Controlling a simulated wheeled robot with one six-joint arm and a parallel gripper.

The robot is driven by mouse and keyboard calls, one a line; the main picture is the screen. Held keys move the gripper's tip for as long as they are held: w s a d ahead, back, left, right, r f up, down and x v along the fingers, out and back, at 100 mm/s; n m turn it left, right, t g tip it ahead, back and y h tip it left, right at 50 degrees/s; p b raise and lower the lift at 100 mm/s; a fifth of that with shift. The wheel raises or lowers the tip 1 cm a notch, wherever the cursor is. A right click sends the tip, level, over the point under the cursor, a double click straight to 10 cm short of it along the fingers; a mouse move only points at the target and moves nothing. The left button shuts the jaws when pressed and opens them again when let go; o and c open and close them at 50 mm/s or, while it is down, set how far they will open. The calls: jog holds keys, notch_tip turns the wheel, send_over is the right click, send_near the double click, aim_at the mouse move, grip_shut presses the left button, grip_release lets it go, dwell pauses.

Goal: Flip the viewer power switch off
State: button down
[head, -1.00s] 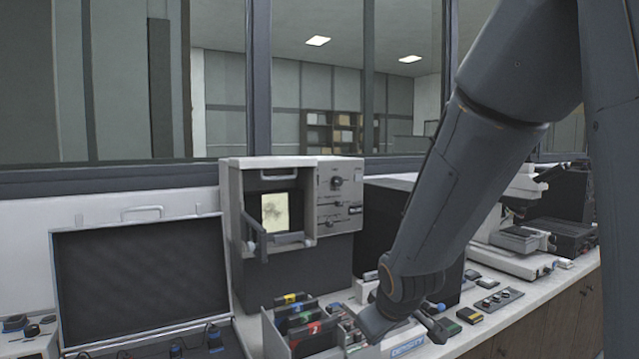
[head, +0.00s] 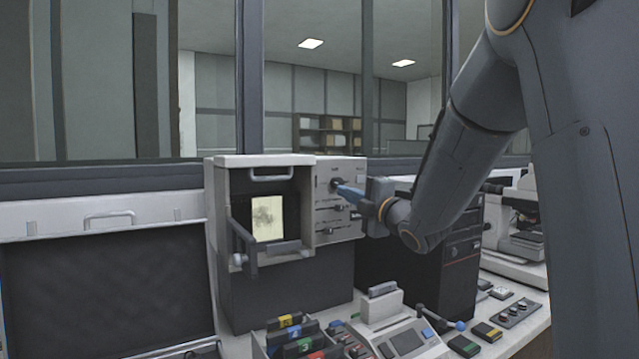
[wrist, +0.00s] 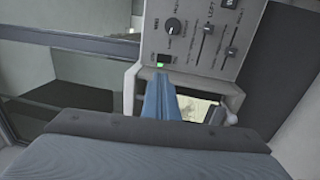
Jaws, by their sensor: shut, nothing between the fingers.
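The viewer (head: 262,160) is a pale box with a lit window and a grey control panel (head: 325,214). In the wrist view the power switch (wrist: 163,58) is a small dark rocker with a green-lit part, at the panel's edge nearest the window. My gripper (head: 342,188) is shut and empty, its blue fingers pointing left at the upper panel. In the wrist view the fingertips (wrist: 160,76) are right at the green-lit part and may cover some of it. I cannot tell whether they touch. In the head view I cannot make out the switch clearly.
A dark round knob (wrist: 173,25) and sliders (wrist: 206,45) share the panel. A hinged frame (head: 243,250) stands out in front of the window (head: 268,218). A tray of coloured cartridges (head: 290,335) and a grey console (head: 405,338) are below. An open black-lined case (head: 100,290) stands left.

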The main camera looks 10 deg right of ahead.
jog(key=shift+p+x, duration=2.9)
jog(key=shift+x, duration=4.1)
